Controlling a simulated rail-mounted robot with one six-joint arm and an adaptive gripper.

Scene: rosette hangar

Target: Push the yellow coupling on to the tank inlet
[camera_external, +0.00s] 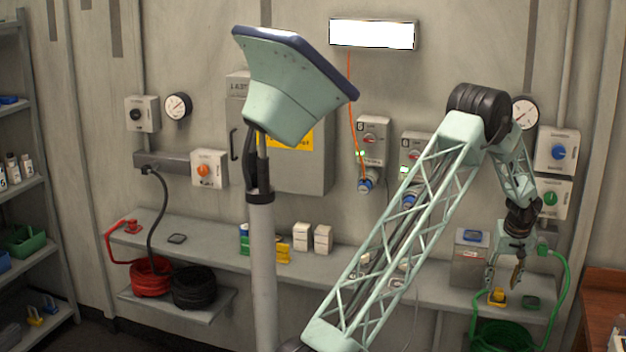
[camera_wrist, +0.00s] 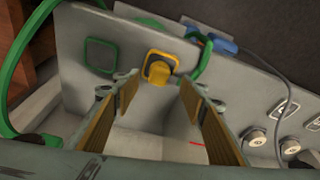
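The yellow coupling (camera_external: 497,296) sits on the right part of the grey bench. It also shows in the wrist view (camera_wrist: 160,68), as a yellow square collar with a rounded block at its front. My gripper (camera_external: 504,280) is close to the coupling and points down. In the wrist view my gripper (camera_wrist: 158,90) is open, with its two ribbed fingers apart and nothing between the tips. The coupling appears beyond the tips, roughly centred between them, and is not gripped. I cannot tell for sure which fitting is the tank inlet.
A grey box with a blue top (camera_external: 469,262) stands left of my gripper. A green hose (camera_external: 566,285) loops down at the right to a green coil (camera_external: 503,337). A green square piece (camera_wrist: 100,55) lies left of the coupling in the wrist view. Metal knobs (camera_wrist: 258,137) are at the right.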

